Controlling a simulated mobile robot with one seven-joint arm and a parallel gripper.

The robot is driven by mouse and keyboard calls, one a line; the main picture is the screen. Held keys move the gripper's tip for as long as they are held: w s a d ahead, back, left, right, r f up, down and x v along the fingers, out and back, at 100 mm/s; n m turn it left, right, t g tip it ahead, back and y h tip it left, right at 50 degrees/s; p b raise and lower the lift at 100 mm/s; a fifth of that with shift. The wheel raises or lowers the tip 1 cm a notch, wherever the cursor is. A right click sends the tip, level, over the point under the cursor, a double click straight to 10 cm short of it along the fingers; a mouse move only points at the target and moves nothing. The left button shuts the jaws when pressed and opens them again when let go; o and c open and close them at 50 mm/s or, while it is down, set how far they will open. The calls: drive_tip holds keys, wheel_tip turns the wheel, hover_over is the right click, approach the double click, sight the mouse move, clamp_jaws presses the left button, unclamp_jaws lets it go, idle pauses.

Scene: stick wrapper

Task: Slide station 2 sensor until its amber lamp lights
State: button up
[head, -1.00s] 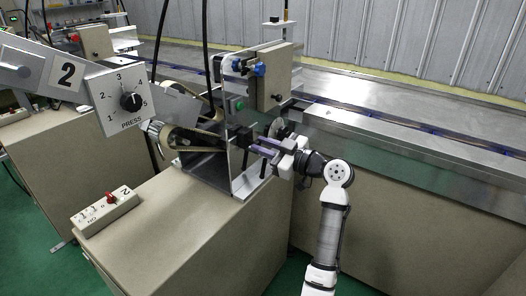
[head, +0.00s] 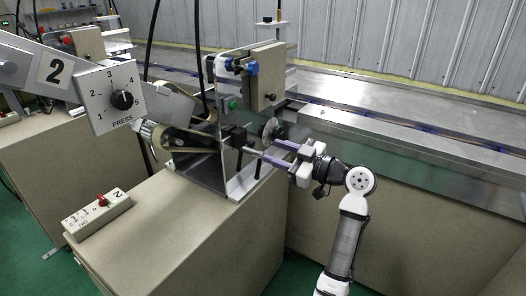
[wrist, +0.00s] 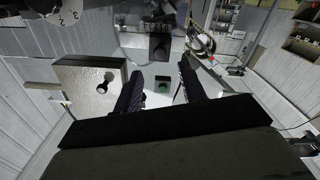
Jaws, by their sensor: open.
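At station 2, a small black block (head: 236,136), which looks like the sensor, sits on a thin rod at the clear upright plate (head: 216,125). My gripper (head: 267,151) is open, to the right of this block, with a gap between them. Nothing shows between its fingers. In the wrist view a black block (wrist: 159,46) lies ahead of the open fingers (wrist: 160,76), and I cannot tell for sure that it is the same one. I see no lit amber lamp in either view.
A switch box (head: 97,213) lies on the cabinet top (head: 165,215). A metal disc (head: 270,131) is close behind my fingers. The steel conveyor bed (head: 400,95) runs behind.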

drive_tip(key=b+v, duration=0.1)
drive_tip(key=v, duration=0.7)
drive_tip(key=shift+a, duration=0.1)
